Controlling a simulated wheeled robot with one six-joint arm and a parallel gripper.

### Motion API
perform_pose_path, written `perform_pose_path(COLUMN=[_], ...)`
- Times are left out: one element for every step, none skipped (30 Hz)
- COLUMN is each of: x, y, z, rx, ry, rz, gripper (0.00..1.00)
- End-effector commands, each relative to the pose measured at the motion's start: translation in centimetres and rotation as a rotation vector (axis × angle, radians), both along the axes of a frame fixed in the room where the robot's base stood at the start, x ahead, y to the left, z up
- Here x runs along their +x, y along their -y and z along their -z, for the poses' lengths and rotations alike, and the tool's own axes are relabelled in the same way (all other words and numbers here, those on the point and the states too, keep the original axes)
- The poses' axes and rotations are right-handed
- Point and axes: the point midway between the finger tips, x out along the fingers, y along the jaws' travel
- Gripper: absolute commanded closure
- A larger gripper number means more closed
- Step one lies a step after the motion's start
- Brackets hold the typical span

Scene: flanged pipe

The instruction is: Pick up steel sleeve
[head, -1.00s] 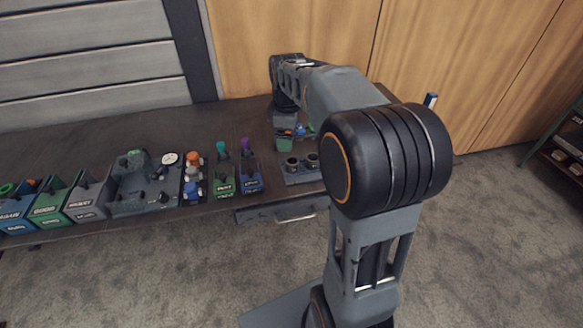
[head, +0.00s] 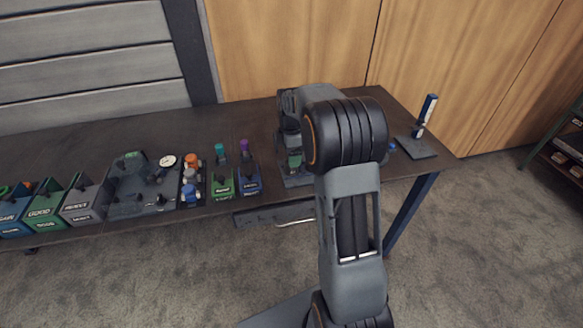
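I cannot make out the steel sleeve; my arm covers much of the right part of the workbench (head: 70,140). A dark grey tray (head: 290,182) shows only its front left part beside my arm, and what stands in it is mostly hidden. My gripper (head: 291,143) points down over the tray area, behind my arm's elbow. Its fingertips are too small and dark to tell whether they are open or shut, or hold anything.
A blue and white upright tool (head: 428,110) stands on a dark base at the right end. Left of the tray are small green (head: 221,186) and blue (head: 247,182) holders, orange and blue fittings, a grey fixture (head: 140,195) and labelled bins (head: 44,208). The back left bench is clear.

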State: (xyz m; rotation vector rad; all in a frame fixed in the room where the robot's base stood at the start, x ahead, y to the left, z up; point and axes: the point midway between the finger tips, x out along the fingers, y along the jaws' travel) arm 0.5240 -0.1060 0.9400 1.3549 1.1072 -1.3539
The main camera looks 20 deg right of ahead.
Motion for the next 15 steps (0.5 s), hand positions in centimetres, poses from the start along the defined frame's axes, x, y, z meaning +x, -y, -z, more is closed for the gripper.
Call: perform_pose_path(x=[0.0,-0.1,-0.1,-0.1,-0.1,-0.1,-0.1,-0.1,-0.1,-0.1,-0.1,-0.1,-0.1,-0.1,-0.1], y=[0.0,0.0,0.0,0.0,0.0,0.0,0.0,0.0,0.0,0.0,0.0,0.1,0.1,0.1,0.1], z=[0.4,0.7,1.2,1.7,2.1,2.6,3.0,3.5,3.9,4.2,4.5,4.7,4.9,5.0,5.1], rx=[0.001,0.001,0.001,0.001,0.001,0.001,0.001,0.001,0.001,0.001,0.001,0.000,0.000,0.000,0.000], ry=[-0.003,-0.004,-0.004,-0.006,-0.006,-0.005,-0.005,-0.004,-0.005,-0.004,-0.003,-0.002,-0.002,-0.002,-0.002], rz=[0.000,0.000,0.000,0.000,0.000,0.000,0.000,0.000,0.000,0.000,0.000,0.000,0.000,0.000,0.000], gripper=[0.23,0.23,0.23,0.23,0.23,0.23,0.23,0.23,0.23,0.23,0.23,0.23,0.23,0.23,0.23])
